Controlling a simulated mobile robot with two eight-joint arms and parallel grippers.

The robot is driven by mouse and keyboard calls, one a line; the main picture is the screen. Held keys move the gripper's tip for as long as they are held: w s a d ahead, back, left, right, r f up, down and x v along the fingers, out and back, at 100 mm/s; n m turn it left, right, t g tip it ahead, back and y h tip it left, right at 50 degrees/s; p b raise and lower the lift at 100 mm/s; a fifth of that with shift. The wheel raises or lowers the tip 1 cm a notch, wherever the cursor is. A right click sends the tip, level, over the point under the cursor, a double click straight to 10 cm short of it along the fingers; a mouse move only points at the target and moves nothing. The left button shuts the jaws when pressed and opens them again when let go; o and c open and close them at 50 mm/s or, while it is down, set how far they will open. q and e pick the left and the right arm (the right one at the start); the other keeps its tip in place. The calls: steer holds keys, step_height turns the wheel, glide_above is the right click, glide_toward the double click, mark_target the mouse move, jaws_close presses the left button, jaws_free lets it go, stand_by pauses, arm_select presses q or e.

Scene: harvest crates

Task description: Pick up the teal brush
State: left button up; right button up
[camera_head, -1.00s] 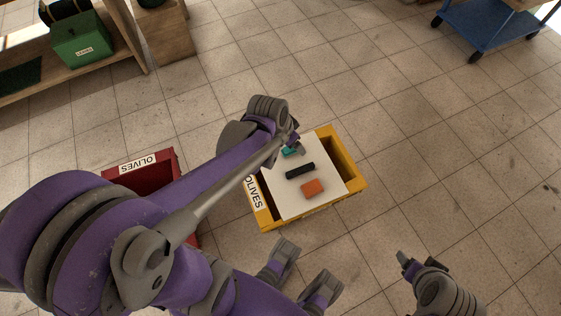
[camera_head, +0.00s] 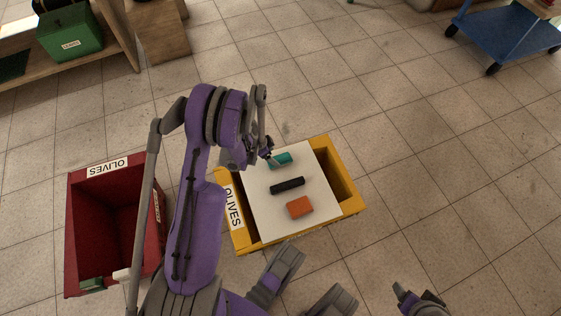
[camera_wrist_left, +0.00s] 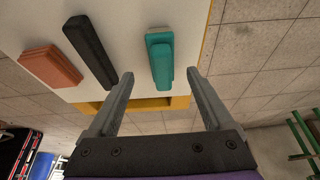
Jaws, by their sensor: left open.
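The teal brush (camera_head: 281,160) lies on a white board (camera_head: 318,190) across the yellow crate, near its far edge. In the left wrist view the teal brush (camera_wrist_left: 160,62) is a long block with a narrower raised part, lying between the fingertip directions. My left gripper (camera_head: 268,160) is just left of the brush in the head view, partly hidden by its own wrist. In the wrist view my left gripper (camera_wrist_left: 160,78) is open and empty, with a finger on each side of the brush's near end. My right gripper (camera_head: 402,291) shows at the bottom edge, its jaws unclear.
A black bar (camera_head: 287,185) and an orange block (camera_head: 299,207) lie beside the brush on the board. The yellow crate (camera_head: 345,184) is labelled OLIVES. A red OLIVES crate (camera_head: 71,235) stands left of my left arm. Open tiled floor lies to the right.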

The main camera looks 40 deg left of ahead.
mark_target(277, 157)
arm_select(q)
steer(key=x, duration=0.2)
steer(key=b+x, duration=0.1)
steer(key=x, duration=0.1)
steer(key=b+x, duration=0.1)
steer(key=x, duration=0.2)
steer(key=shift+w+r, duration=0.15)
steer(key=shift+w, duration=0.1)
jaws_close()
